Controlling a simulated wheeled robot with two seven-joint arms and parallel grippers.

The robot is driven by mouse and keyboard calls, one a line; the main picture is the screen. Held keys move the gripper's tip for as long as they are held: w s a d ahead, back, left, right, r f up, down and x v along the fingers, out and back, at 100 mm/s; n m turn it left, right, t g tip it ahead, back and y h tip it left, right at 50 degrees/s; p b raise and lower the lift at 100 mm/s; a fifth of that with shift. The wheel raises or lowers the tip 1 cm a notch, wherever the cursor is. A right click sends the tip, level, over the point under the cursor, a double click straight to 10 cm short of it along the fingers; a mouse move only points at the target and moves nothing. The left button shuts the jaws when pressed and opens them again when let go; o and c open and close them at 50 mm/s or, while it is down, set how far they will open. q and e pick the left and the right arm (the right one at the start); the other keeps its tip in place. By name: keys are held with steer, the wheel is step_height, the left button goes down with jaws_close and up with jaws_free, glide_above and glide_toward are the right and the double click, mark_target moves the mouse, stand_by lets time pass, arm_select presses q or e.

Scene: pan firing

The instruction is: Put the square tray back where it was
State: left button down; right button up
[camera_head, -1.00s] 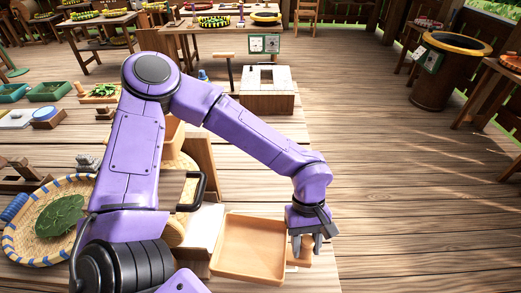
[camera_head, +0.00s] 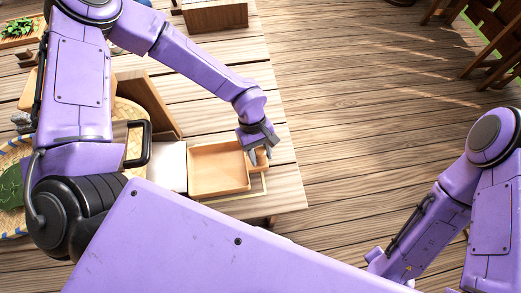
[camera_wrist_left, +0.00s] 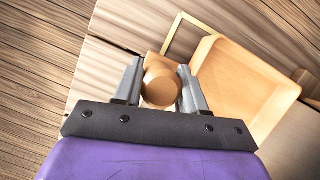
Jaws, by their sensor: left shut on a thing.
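The square tray (camera_head: 217,167) is a shallow, empty, light-wood tray near the right front corner of the wooden table. My left gripper (camera_head: 259,156) is at its right side, shut on a round wooden handle. The left wrist view shows the handle (camera_wrist_left: 160,88) between the two fingers, with the tray (camera_wrist_left: 235,85) beside it. A thin yellow outline (camera_wrist_left: 184,36) on the table shows partly past the tray's edge. Whether the tray touches the table I cannot tell. My right arm shows at the right, but its gripper is hidden.
A white board (camera_head: 172,165) lies close against the tray's left side. An upright wooden panel (camera_head: 150,105) and a woven basket (camera_head: 12,220) with a green leaf stand further left. The table's right edge is close to my left gripper. Open plank floor lies beyond.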

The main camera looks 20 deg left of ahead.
arm_select(q)
steer(key=shift+s+d+f, duration=0.1)
steer(key=shift+d+f, duration=0.05)
steer(key=shift+f, duration=0.35)
steer(key=c, duration=0.8)
jaws_free()
steer(key=shift+o, duration=0.8)
steer(key=shift+r, duration=0.1)
steer(key=b+v, duration=0.2)
steer(key=v, duration=1)
steer(key=shift+b, duration=0.35)
